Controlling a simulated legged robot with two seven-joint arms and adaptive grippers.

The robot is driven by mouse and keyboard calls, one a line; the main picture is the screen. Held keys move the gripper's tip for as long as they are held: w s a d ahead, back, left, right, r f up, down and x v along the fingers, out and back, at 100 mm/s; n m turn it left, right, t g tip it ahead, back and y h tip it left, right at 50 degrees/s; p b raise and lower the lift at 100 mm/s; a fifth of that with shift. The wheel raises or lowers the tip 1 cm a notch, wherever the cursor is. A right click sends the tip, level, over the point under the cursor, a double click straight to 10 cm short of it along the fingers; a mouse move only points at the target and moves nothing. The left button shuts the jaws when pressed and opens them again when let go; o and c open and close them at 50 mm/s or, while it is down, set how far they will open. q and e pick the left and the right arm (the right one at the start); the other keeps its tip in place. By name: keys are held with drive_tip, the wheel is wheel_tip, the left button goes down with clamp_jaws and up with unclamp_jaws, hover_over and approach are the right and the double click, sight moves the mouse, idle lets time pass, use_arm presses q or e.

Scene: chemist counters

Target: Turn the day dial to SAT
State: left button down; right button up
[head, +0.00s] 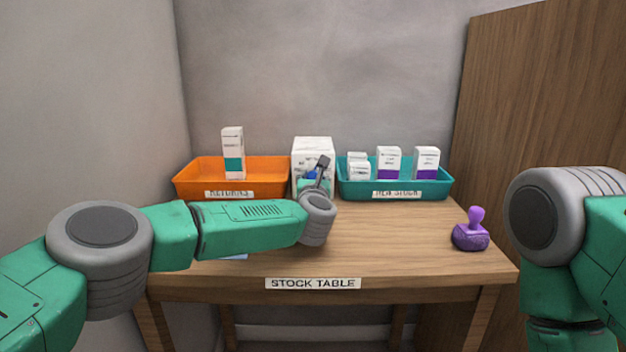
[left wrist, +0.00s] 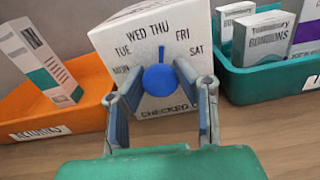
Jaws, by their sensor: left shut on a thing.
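A white box (head: 313,150) stands on the table between the two trays. In the left wrist view its face (left wrist: 110,42) carries day labels in an arc, MON, TUE, WED, THU, FRI and SAT (left wrist: 197,50), with "CHECKED" lettering below. A round blue dial (left wrist: 160,81) sits in the middle of that face. Its pointer (left wrist: 161,54) points almost straight up, close to THU, with SAT to its right. My left gripper (left wrist: 162,98) is at the dial, shut on it, a finger on each side. My left gripper (head: 318,176) partly hides the dial in the head view. My right gripper is out of view.
An orange RETURNS tray (head: 195,182) with a tall carton (head: 233,152) is left of the box. A teal tray (head: 440,190) with several cartons is right. A purple stamp (head: 470,235) stands on the right of the table (head: 390,245). The middle front is clear.

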use_arm(q)
drive_tip(key=m, duration=0.4)
drive_tip(key=shift+d+m, duration=0.2)
drive_tip(key=shift+m, duration=0.2)
drive_tip(key=m, duration=0.2)
drive_tip(key=shift+s+m, duration=0.1)
drive_tip(key=shift+m, duration=0.2)
drive_tip(key=shift+d+f+m+p, duration=0.15)
drive_tip(key=shift+m+p, duration=0.15)
drive_tip(key=shift+m, duration=1.6)
drive_tip(key=c, duration=1.2)
unclamp_jaws()
